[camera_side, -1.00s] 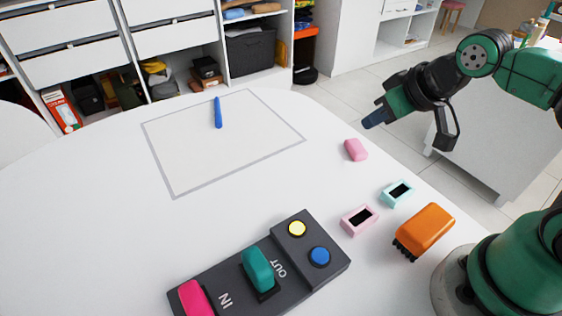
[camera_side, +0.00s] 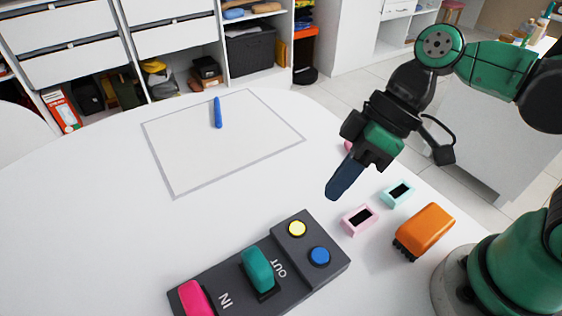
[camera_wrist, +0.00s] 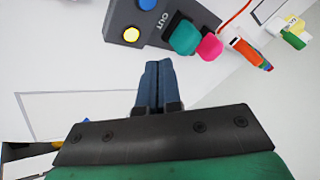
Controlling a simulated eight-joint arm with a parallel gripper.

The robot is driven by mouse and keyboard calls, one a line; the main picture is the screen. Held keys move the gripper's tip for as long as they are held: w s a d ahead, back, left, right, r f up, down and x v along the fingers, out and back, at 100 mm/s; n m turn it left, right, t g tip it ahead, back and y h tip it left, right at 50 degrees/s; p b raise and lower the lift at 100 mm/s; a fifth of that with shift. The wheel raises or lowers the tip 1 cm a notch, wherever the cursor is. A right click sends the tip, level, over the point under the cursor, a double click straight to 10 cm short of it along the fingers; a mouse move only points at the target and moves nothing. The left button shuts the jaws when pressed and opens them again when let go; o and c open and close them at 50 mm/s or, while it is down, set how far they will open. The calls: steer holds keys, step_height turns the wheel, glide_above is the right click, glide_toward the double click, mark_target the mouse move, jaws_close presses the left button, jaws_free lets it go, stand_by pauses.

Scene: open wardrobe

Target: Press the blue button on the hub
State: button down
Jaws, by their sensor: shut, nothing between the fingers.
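The dark grey hub (camera_side: 300,270) lies on the white table at the front. Its blue button (camera_side: 319,256) is on the right end, beside a yellow button (camera_side: 297,229). In the wrist view the blue button (camera_wrist: 147,4) is cut by the top edge, and the yellow button (camera_wrist: 131,34) is just below it. My gripper (camera_side: 332,194) is shut and empty, pointing down and to the left, above the table and behind the hub's button end. In the wrist view its fingertips (camera_wrist: 158,64) are together, below the hub (camera_wrist: 125,14) in the picture. They appear apart from both buttons.
A teal handle (camera_side: 258,268) and a pink handle (camera_side: 195,298) stand on the hub. Pink and mint frames (camera_side: 359,221) (camera_side: 397,194) and an orange brush (camera_side: 424,230) lie right of it. A blue marker (camera_side: 218,113) lies in a grey outline. The middle table is clear.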

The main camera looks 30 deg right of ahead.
mark_target(323, 254)
steer(key=s+a+n+g, duration=0.1)
steer(key=s+a+r+n+g+y, duration=0.1)
steer(key=shift+s+a, duration=0.1)
steer(key=shift+a, duration=0.25)
steer(key=shift+f, duration=0.15)
steer(key=shift+f, duration=4.3)
steer(key=shift+f, duration=0.15)
steer(key=shift+f, duration=0.25)
steer(key=shift+r, duration=0.15)
steer(key=shift+r, duration=0.25)
